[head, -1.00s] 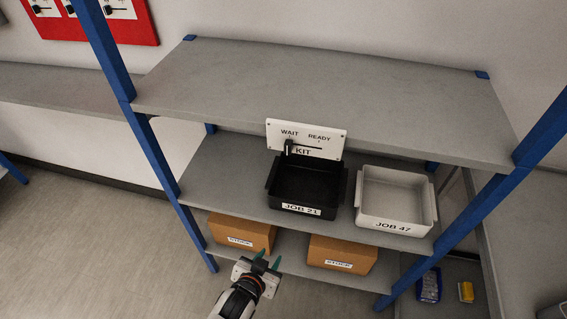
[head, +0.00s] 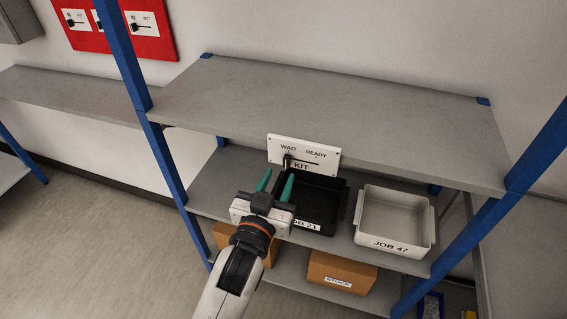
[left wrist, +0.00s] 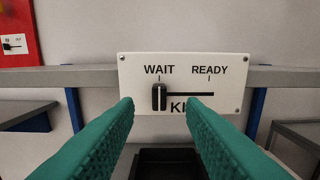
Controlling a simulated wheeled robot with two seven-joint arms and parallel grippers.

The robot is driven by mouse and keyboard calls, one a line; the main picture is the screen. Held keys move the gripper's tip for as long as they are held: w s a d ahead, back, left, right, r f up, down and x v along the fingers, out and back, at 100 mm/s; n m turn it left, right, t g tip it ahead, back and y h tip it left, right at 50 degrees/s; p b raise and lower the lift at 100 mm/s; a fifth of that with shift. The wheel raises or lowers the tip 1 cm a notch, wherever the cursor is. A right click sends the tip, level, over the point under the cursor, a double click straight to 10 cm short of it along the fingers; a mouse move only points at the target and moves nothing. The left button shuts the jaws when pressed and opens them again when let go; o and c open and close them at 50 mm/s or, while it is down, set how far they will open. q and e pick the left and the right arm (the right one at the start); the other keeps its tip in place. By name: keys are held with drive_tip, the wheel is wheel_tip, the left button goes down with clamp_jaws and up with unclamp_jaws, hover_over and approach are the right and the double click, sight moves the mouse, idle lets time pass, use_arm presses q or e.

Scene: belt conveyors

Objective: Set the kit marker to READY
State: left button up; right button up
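The kit marker is a white plate (head: 318,151) marked WAIT, READY and KIT, on the front edge of the upper shelf. Its black slider knob (left wrist: 159,97) stands at the left end of the slot, under WAIT; it also shows in the head view (head: 287,161). My left gripper (head: 275,180) is open, with green fingers apart and nothing between them. It is in front of and below the plate, and in the left wrist view the knob appears between the fingertips (left wrist: 159,103), not visibly touched. My right gripper is not in view.
A black bin (head: 325,201) labelled JOB 21, partly hidden by my gripper, and a grey bin (head: 393,216) labelled JOB 47 stand on the middle shelf below. Cardboard stock boxes (head: 342,270) are lower down. Blue posts (head: 160,150) flank the rack. The top shelf (head: 340,100) is bare.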

sight(286, 164)
use_arm(q)
drive_tip(key=shift+p+x, duration=0.35)
drive_tip(key=shift+x, duration=1.85)
drive_tip(key=shift+c, duration=0.2)
clamp_jaws()
